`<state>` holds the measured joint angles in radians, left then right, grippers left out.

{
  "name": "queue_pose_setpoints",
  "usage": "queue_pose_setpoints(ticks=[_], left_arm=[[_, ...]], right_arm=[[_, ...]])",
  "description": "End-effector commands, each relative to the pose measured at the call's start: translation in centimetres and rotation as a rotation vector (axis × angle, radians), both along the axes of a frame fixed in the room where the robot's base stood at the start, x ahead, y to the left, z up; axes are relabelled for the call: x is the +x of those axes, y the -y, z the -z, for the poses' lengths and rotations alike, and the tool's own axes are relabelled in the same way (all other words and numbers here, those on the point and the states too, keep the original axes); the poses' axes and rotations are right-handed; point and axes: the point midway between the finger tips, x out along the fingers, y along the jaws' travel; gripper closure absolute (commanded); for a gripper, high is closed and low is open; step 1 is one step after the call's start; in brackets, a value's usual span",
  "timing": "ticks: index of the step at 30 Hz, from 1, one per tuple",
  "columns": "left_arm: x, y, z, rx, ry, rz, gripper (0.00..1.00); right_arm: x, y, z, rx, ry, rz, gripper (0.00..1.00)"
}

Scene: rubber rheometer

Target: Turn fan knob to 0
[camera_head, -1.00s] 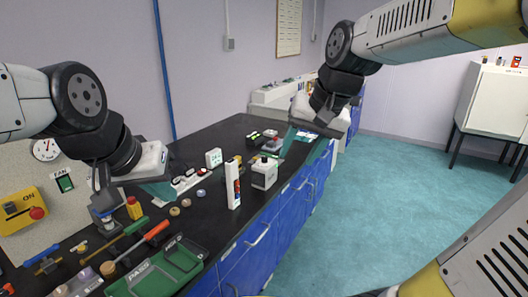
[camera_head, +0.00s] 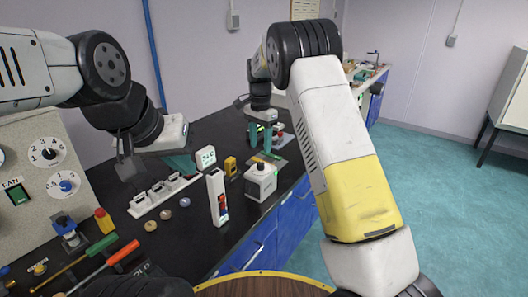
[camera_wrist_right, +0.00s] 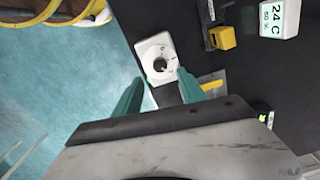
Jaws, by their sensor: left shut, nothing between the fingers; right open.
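A grey panel (camera_head: 22,140) at the left bears a white dial with a black knob (camera_head: 48,153), a dial with a blue knob (camera_head: 66,186) and a green switch (camera_head: 17,193) labelled FAN. The black knob's exact setting is too small to read. A white box (camera_head: 261,183) on the bench also has a dark knob on top; in the right wrist view this knob (camera_wrist_right: 160,65) lies ahead of the fingertips. My right gripper (camera_head: 265,138) is open above the bench behind the box, its fingers apart (camera_wrist_right: 160,78). My left gripper (camera_head: 182,163) is shut and empty, right of the panel.
A white upright holder (camera_head: 217,198), a temperature display (camera_head: 206,157) and a yellow block (camera_head: 231,166) stand near the white box. A white rack (camera_head: 163,197) lies below my left gripper. Screwdrivers (camera_head: 104,266) lie front left. Bare black bench shows at the back.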

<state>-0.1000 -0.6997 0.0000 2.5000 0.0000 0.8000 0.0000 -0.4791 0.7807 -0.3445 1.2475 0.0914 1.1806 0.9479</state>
Motion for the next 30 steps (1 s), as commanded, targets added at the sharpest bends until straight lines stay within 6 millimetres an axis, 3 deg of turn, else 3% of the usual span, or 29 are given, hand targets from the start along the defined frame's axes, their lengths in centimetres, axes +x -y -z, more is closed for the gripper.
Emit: queue_pose_setpoints(ticks=[15, 26, 30], left_arm=[[0.0, 0.0, 0.0, 0.0, 0.0, 0.0, 1.0], [0.0, 0.0, 0.0, 0.0, 0.0, 0.0, 1.0], [0.0, 0.0, 0.0, 0.0, 0.0, 0.0, 1.0]], right_arm=[[0.0, 0.0, 7.0, -0.001, -0.002, 0.0, 0.52], [0.0, 0.0, 7.7, -0.001, -0.001, 0.0, 0.52], [0.0, 0.0, 7.7, -0.001, -0.001, 0.0, 0.75]])
